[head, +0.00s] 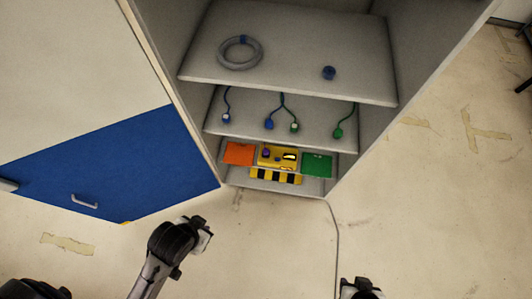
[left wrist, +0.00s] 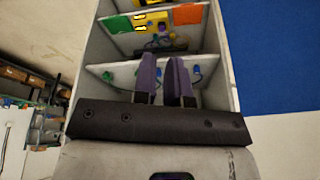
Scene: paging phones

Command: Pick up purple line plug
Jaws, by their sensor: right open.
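Several plugs hang on cords over the cabinet's middle shelf. In the head view there is a blue plug (head: 226,118) at the left, a second blue plug (head: 269,124), a green plug (head: 294,128) and another green plug (head: 337,133) at the right. I cannot clearly tell a purple plug among them. I see nothing held.
The top shelf (head: 300,50) carries a grey ring (head: 240,52) and a small blue piece (head: 329,73). Below the plugs are an orange panel (head: 239,153), a yellow phone (head: 278,157) and a green panel (head: 317,164). A blue-and-white door (head: 110,170) stands at the left.

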